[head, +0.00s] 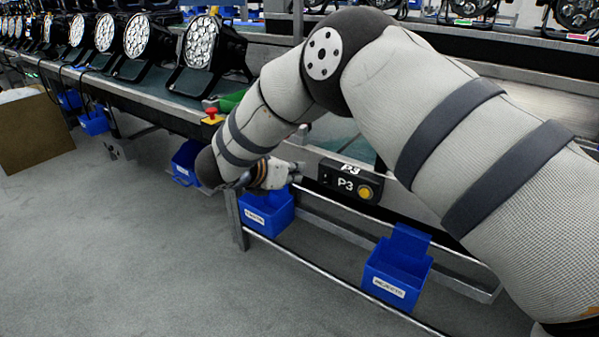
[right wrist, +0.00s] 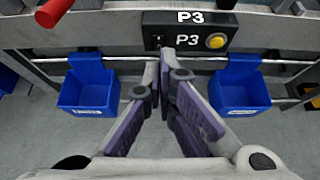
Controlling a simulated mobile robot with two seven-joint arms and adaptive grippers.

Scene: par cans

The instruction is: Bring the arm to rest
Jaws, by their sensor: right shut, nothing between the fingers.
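My right arm reaches in from the right across the head view, bent at the elbow. My right gripper (head: 284,174) is at its end, low in front of the bench edge, just above a blue bin and left of the P3 panel (head: 347,182). In the right wrist view the right gripper (right wrist: 168,68) points toward the P3 panel (right wrist: 188,31). Its purple-padded fingers come together at the tips, with nothing held between them. My left gripper is not in view.
Blue bins hang on the rail below the bench, one under my gripper (head: 267,216) and one to the right (head: 398,268). Several par cans (head: 140,38) stand on the bench. A red button (head: 211,115) is at its edge. A cardboard box (head: 32,130) stands left. The grey floor is clear.

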